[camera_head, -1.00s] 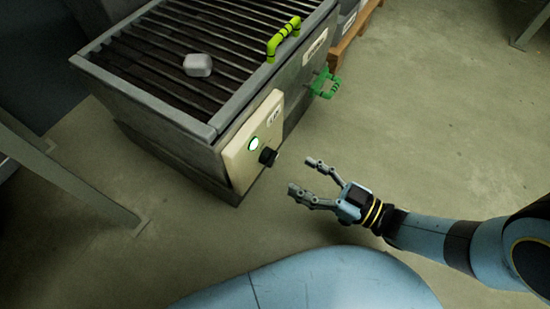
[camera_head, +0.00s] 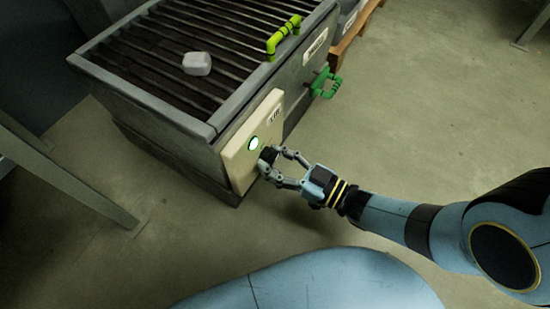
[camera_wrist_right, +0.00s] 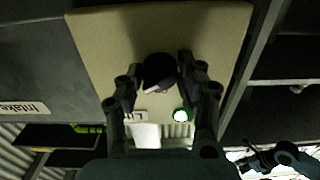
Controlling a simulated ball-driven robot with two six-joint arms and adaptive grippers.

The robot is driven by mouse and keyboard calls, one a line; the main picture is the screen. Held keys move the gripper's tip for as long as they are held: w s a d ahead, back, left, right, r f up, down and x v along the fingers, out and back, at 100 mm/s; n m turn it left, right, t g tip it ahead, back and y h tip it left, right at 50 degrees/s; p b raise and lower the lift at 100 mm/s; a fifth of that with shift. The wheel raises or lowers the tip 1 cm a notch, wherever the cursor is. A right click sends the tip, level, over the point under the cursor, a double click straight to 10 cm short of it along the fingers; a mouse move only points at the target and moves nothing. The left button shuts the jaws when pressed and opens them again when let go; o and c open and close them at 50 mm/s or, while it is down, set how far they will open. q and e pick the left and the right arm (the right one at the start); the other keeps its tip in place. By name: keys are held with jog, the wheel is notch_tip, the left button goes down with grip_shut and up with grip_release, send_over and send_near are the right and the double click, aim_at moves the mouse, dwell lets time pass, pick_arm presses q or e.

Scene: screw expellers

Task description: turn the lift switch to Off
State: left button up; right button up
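The lift switch is a black round knob (camera_wrist_right: 158,70) on a cream control panel (camera_head: 238,160) at the front corner of the grey machine; a pale mark shows on the knob in the wrist view. A lit green-white lamp (camera_head: 253,143) and a label (camera_head: 273,117) are on the same panel. My right gripper (camera_head: 272,161) is at the panel. In the right wrist view its fingers (camera_wrist_right: 162,66) stand apart on either side of the knob, close to it; whether they touch it I cannot tell. In the head view the fingers partly hide the knob.
The machine's slatted top (camera_head: 165,55) carries a pale grey block (camera_head: 197,63). A yellow-green handle (camera_head: 283,38) is on its rim and a green valve-like handle (camera_head: 326,82) sticks out from its side. A grey metal leg (camera_head: 65,180) stands at left.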

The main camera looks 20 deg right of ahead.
jog(key=c, duration=0.6)
jog(key=shift+o, duration=0.2)
jog(key=shift+n, duration=0.3)
jog(key=n, duration=1.1)
jog(key=shift+d, duration=0.1)
jog(key=shift+n, duration=0.3)
jog(key=o, duration=1.1)
jog(key=shift+o, duration=0.2)
